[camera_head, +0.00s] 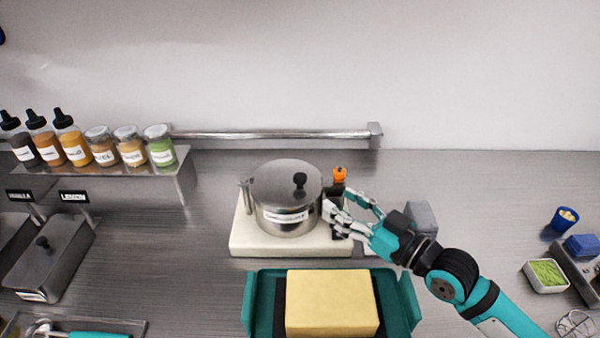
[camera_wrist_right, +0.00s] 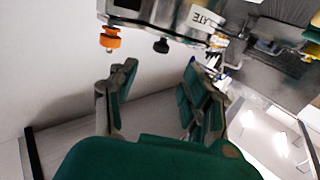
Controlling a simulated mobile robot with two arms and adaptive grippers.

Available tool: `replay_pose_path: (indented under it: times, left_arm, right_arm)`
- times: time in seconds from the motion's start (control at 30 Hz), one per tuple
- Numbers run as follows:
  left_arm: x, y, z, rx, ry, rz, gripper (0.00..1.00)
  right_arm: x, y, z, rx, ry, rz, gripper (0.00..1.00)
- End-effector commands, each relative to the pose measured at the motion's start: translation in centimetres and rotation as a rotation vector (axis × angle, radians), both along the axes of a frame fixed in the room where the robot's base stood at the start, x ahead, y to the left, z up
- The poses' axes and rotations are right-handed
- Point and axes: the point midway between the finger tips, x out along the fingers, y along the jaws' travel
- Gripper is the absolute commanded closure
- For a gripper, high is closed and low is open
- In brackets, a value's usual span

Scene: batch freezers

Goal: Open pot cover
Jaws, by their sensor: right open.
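A steel pot (camera_head: 285,212) with a label on its front stands on a white base (camera_head: 290,246). Its domed steel cover (camera_head: 272,177) is on the pot, with a black knob (camera_head: 300,180) on top. My right gripper (camera_head: 344,207) is open and empty, just right of the pot and lower than the knob in the picture. In the right wrist view the open fingers (camera_wrist_right: 155,95) show below the knob (camera_wrist_right: 161,46) and part of the pot (camera_wrist_right: 185,15). My left gripper is not in view.
A teal tray (camera_head: 262,300) with a yellow block (camera_head: 331,302) lies in front of the pot. A shelf of bottles and jars (camera_head: 130,148) is at the left.

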Motion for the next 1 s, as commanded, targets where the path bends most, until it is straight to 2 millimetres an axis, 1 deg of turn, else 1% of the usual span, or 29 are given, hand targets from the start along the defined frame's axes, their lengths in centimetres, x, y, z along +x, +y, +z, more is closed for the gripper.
replay_pose_path:
  times: [0.03, 0.3, 0.5, 0.7, 1.0]
  left_arm:
    - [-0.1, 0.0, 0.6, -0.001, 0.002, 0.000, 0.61]
    - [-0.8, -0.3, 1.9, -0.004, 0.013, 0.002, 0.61]
    - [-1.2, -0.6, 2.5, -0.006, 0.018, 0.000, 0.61]
    - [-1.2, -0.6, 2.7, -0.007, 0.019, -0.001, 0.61]
    - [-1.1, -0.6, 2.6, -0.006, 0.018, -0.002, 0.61]
  right_arm:
    - [0.9, 0.9, 0.5, 0.004, -0.003, 0.001, 0.51]
    - [5.0, 5.1, 0.4, 0.002, -0.001, 0.001, 0.51]
    - [7.3, 7.4, 0.2, 0.001, -0.002, 0.000, 0.51]
    - [8.4, 8.4, 0.1, 0.000, 0.000, 0.001, 0.51]
    - [8.5, 8.5, 0.0, -0.001, -0.001, 0.001, 0.51]
